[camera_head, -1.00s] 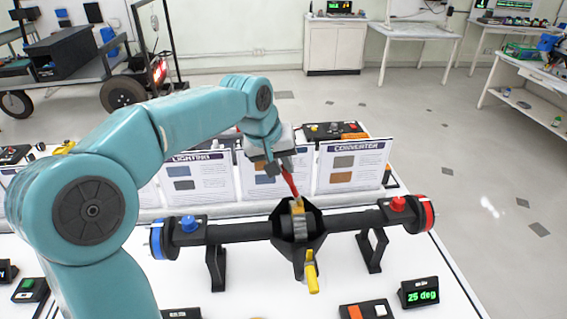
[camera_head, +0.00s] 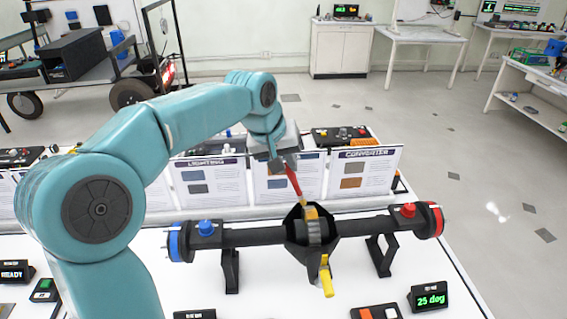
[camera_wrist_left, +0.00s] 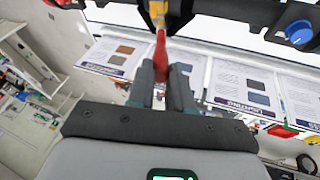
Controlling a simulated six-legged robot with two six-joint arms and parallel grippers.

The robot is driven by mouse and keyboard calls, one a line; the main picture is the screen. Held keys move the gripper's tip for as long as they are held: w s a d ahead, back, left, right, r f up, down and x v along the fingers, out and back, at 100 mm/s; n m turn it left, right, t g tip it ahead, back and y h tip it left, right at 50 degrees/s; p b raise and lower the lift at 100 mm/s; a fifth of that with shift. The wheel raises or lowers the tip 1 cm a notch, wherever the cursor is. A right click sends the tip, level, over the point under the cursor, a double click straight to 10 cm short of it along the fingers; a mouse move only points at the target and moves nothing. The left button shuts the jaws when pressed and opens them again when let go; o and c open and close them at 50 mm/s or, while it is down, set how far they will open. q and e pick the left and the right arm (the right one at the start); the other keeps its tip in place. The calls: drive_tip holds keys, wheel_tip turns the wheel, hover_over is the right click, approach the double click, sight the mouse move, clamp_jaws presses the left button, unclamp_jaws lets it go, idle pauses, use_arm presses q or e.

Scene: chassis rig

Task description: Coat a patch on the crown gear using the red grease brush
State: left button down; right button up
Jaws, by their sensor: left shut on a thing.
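My left gripper (camera_head: 285,163) is shut on the red grease brush (camera_head: 294,181) and holds it above the open housing in the middle of the axle. The brush's red handle (camera_wrist_left: 161,55) runs between the fingers in the left wrist view, and its yellowish tip (camera_wrist_left: 157,12) points away from the gripper. In the head view the tip is at the top of the crown gear (camera_head: 314,232), a grey ring inside the black housing (camera_head: 296,230). I cannot tell whether the bristles touch the gear. My right gripper is not in view.
The black axle (camera_head: 262,236) has a blue end (camera_head: 176,243) and a red end (camera_head: 433,220) and rests on stands. Upright cards (camera_head: 366,173) stand behind. A "25 deg" display (camera_head: 430,297) sits front right.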

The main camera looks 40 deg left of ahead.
use_arm(q)
drive_tip(key=shift+a+r+p, duration=0.2)
drive_tip(key=shift+r+p, duration=0.5)
drive_tip(key=shift+r, duration=0.2)
drive_tip(key=shift+d+r+p, duration=0.25)
drive_tip(key=shift+r+p, duration=0.75)
drive_tip(key=shift+r, duration=0.25)
drive_tip(key=shift+a+r+p, duration=0.2)
drive_tip(key=shift+r+p, duration=0.2)
drive_tip(key=shift+d, duration=0.15)
